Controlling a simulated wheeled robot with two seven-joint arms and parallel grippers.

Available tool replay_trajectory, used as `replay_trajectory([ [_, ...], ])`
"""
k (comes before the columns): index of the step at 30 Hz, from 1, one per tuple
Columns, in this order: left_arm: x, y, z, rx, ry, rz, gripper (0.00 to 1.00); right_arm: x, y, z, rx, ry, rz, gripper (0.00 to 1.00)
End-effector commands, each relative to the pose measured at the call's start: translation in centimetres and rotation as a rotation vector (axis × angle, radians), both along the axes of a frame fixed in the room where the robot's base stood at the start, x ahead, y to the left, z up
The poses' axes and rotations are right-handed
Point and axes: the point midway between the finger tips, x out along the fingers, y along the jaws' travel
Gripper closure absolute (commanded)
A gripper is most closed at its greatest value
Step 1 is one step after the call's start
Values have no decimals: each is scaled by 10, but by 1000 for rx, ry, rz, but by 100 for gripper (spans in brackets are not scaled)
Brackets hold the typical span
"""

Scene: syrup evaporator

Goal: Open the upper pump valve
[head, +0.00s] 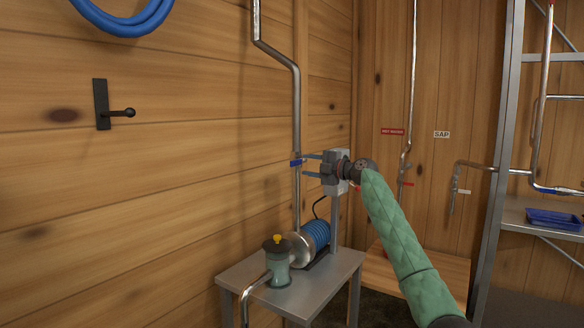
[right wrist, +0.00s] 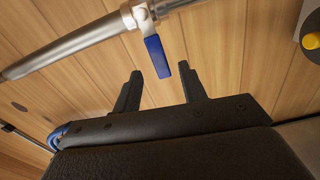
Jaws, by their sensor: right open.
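The upper pump valve is on the vertical metal pipe (head: 296,110) above the pump. Its blue lever (head: 296,162) sticks out crosswise to the pipe. In the right wrist view the blue lever (right wrist: 157,57) hangs from the valve body on the pipe (right wrist: 75,45), roughly square to it. My right gripper (head: 304,165) is open beside the lever, fingers pointing at the pipe. In the right wrist view the lever's free end shows in the gap between the fingertips (right wrist: 160,73), touching neither finger. How deep it sits between them I cannot tell. My left gripper is out of view.
Below, a grey metal table (head: 237,276) holds the pump (head: 301,248) with its blue ribbed motor (head: 317,236) and a green-grey canister (head: 277,268). A grey box (head: 342,160) on a post is behind my right gripper. A black wall hook (head: 103,104) is at left.

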Motion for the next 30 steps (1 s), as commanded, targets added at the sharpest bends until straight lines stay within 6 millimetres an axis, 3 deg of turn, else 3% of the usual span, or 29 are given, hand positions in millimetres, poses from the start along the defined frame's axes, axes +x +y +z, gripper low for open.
replay_trajectory([
  [8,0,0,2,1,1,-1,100,4,7,1,-58,-78,0,58],
  [21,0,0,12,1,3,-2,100,38,54,1,-57,-75,1,58],
  [30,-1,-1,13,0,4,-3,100,46,64,0,-58,-76,0,58],
])
